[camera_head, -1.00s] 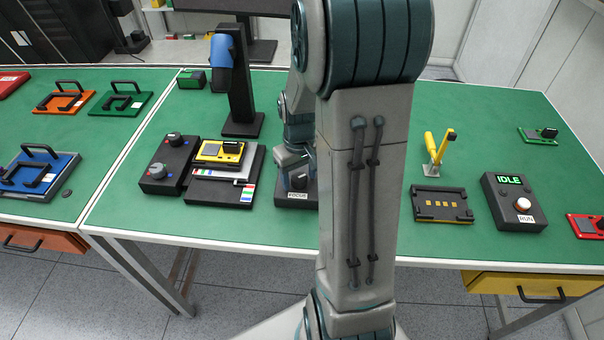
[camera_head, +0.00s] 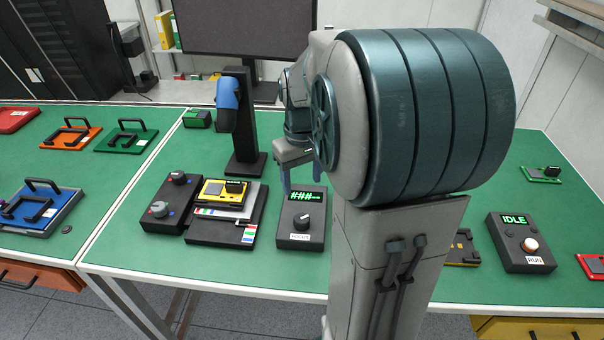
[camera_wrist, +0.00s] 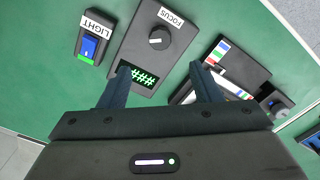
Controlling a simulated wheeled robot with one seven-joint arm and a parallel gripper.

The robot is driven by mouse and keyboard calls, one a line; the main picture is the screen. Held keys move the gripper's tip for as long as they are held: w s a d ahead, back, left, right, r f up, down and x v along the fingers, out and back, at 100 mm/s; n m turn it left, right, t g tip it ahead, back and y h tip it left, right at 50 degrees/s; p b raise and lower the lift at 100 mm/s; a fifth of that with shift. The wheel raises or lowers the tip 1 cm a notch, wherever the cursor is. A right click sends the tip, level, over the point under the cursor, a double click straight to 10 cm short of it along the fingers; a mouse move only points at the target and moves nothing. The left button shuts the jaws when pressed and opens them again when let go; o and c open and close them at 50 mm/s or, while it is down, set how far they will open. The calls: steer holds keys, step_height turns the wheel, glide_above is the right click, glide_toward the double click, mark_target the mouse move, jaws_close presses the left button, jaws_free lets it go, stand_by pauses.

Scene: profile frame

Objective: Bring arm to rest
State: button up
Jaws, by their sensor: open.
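My gripper (camera_wrist: 165,88) is open and empty in the wrist view, its two fingers apart above the green bench. The focus box (camera_wrist: 150,50), with a black knob and a green display, lies below and beyond the left finger. In the head view my gripper (camera_head: 287,180) hangs above and behind the focus box (camera_head: 303,230), partly hidden by my own arm. The focus box's green display reads hash marks. My large arm joint covers the right middle of the head view.
The microscope-like stand (camera_head: 246,165) is left of my gripper. A yellow device (camera_head: 222,192) sits on a black base beside a two-knob box (camera_head: 167,205). The IDLE box (camera_head: 520,245) is at right. A light switch box (camera_wrist: 90,45) shows in the wrist view.

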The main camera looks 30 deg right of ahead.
steer(key=shift+r, duration=0.55)
steer(key=s+a+t, duration=0.3)
steer(key=s+a, duration=0.8)
steer(key=s, duration=0.1)
steer(key=shift+s+a+f, duration=0.15)
steer(key=shift+s+f, duration=0.05)
steer(key=shift+s, duration=0.2)
